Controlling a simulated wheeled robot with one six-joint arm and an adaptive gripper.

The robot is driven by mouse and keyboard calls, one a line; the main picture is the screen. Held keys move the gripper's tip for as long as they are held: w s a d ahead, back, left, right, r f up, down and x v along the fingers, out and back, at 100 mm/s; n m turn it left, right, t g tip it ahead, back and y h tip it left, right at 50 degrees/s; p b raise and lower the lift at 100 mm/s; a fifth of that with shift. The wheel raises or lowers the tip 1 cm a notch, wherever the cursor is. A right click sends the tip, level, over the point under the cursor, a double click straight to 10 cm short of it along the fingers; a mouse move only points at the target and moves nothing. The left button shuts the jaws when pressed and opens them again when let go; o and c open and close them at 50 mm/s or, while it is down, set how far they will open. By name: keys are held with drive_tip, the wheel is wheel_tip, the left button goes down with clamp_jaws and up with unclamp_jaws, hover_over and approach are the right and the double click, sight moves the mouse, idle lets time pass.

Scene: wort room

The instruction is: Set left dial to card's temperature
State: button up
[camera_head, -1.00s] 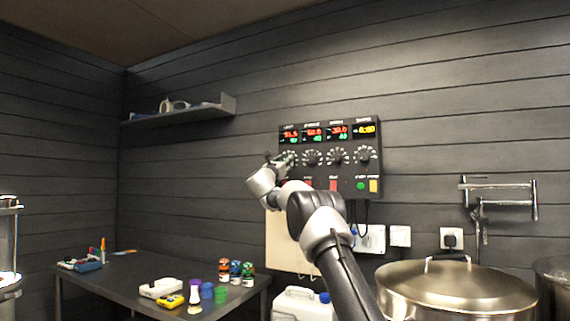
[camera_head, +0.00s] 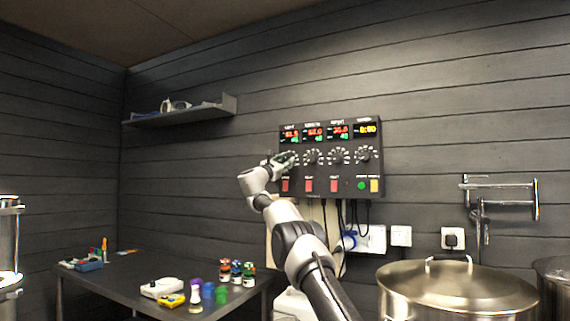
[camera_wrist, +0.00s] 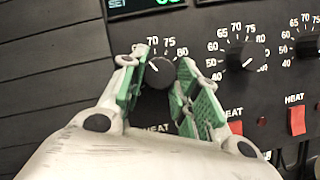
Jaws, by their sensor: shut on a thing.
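The control panel (camera_head: 330,185) hangs on the dark plank wall, with dials in a row below lit displays. The left dial (camera_wrist: 160,73) is a black knob, and its white pointer line tilts to the upper left, towards the 70 mark. Scale numbers 70, 75 and 80 show around it; the lower numbers are hidden by my fingers. My gripper (camera_wrist: 158,84) has its green pads on both sides of this knob, shut on it. In the head view my gripper (camera_head: 285,160) covers much of the dial. I cannot make out a card with a temperature.
The neighbouring dial (camera_wrist: 245,57) is close to the right finger. Red heat switches (camera_head: 309,185) sit below the dials, with cables hanging underneath. A lidded steel pot (camera_head: 455,292) stands at lower right. A dark table (camera_head: 115,278) at left holds bottles and small devices.

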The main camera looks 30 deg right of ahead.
drive_tip(key=o, duration=1)
drive_tip(key=shift+s+a, duration=0.1)
drive_tip(key=shift+a, duration=0.05)
drive_tip(key=v, duration=1.1)
drive_tip(key=shift+a+f, duration=0.2)
drive_tip(key=shift+a, duration=0.1)
